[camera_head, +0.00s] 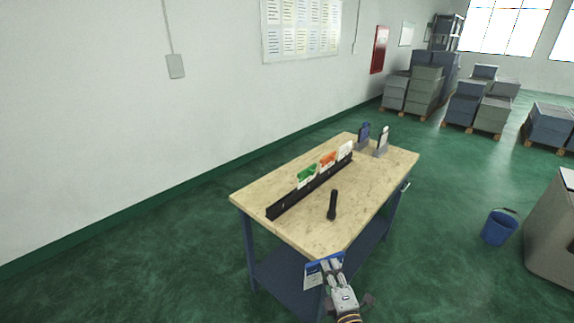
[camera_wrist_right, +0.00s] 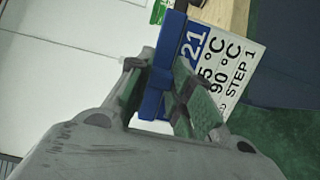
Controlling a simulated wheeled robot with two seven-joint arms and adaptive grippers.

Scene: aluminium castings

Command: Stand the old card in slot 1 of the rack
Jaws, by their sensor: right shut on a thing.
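My right gripper (camera_head: 331,264) is shut on a white card with a blue band (camera_head: 313,275), off the table's near corner. In the right wrist view the fingers (camera_wrist_right: 168,88) pinch the blue edge of the card (camera_wrist_right: 228,72), which reads "21", "°C" and "STEP 1". The long black rack (camera_head: 286,205) lies along the table's left side. A green card (camera_head: 306,175), an orange card (camera_head: 327,160) and a white card (camera_head: 346,149) stand in it towards the far end. The near part of the rack is empty. My left gripper is out of view.
The wooden table (camera_head: 290,229) also bears a black torch-like object (camera_head: 332,205) right of the rack. At the far end stand a holder with a blue card (camera_head: 364,135) and one with a pale card (camera_head: 382,141).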

